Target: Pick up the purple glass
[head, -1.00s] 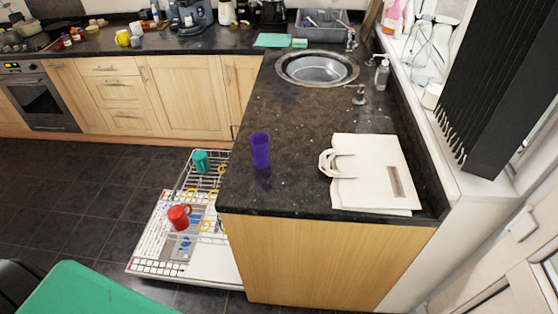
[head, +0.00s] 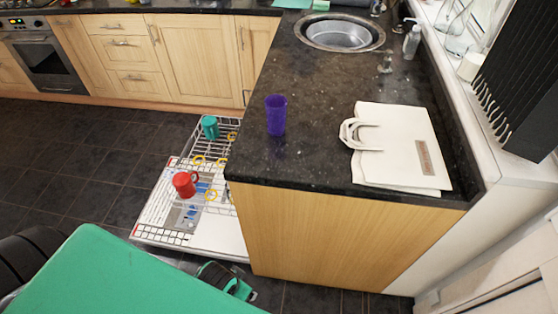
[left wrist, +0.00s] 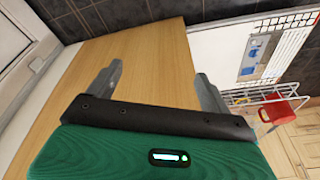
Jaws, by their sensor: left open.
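The purple glass (head: 276,115) stands upright near the left front corner of the dark granite worktop (head: 310,95). It does not show in the left wrist view. My left gripper (left wrist: 160,82) is open and empty in the left wrist view, its two fingers spread in front of the wooden end panel. In the head view only a small part of what looks like this gripper (head: 228,281) shows, low and in front of the counter, below and apart from the glass. My right gripper is not in view.
A white bag (head: 398,150) lies flat right of the glass; the sink (head: 339,34) is behind. The open dishwasher rack at left holds a red mug (head: 184,184) and a teal cup (head: 210,127). The wooden end panel (head: 320,240) drops from the worktop's front edge.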

